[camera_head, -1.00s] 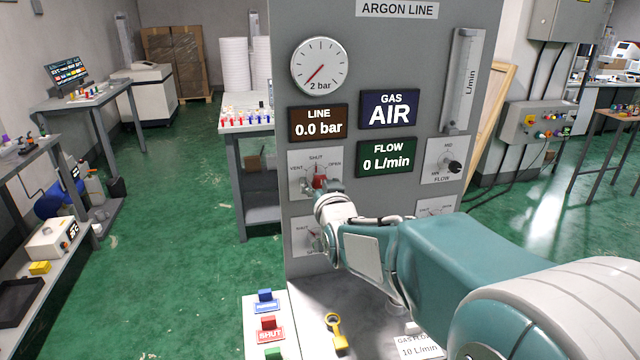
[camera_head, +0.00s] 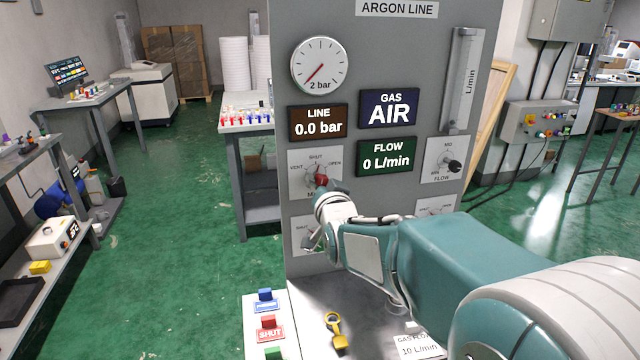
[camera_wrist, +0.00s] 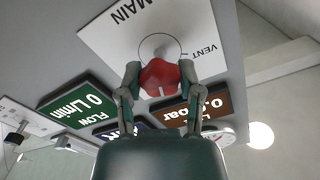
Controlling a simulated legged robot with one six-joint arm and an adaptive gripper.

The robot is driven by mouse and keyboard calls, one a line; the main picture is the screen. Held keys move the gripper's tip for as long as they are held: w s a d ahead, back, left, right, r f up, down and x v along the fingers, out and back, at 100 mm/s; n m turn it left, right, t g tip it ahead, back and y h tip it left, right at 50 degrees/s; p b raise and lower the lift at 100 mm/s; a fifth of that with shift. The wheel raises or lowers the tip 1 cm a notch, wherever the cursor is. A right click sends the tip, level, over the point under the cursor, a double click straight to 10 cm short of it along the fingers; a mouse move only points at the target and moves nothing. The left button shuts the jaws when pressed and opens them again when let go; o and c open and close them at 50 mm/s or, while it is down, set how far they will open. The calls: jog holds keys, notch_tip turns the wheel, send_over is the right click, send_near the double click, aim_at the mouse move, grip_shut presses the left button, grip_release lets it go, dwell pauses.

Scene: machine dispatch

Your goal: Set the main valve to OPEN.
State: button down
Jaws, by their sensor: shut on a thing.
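The main valve is a red knob (camera_head: 321,180) on a white plate (camera_head: 298,165) marked VENT at left, SHUT at top and OPEN at right. The knob now leans to the right of SHUT, towards the OPEN side; its exact setting is partly hidden by my gripper (camera_head: 327,192). In the wrist view the red knob (camera_wrist: 161,80) sits between my two fingertips (camera_wrist: 160,73), which are shut on it from both sides. The plate's MAIN and VENT lettering (camera_wrist: 140,22) shows behind it.
The panel's displays read LINE 0.0 bar (camera_head: 318,123), GAS AIR (camera_head: 390,109) and FLOW 0 L/min (camera_head: 387,157). A black flow knob (camera_head: 453,166) is at right. Below are coloured buttons (camera_head: 268,322) and a yellow tool (camera_head: 336,331) on the ledge. Another valve plate (camera_head: 300,236) is just below.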

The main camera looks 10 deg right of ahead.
jog(key=m, duration=0.4)
jog(key=shift+m, duration=2.2)
jog(key=shift+c, duration=1.3)
grip_release()
jog(key=shift+d, duration=0.1)
jog(key=shift+s, duration=0.1)
jog(key=s, duration=1.1)
jog(key=shift+s, duration=0.4)
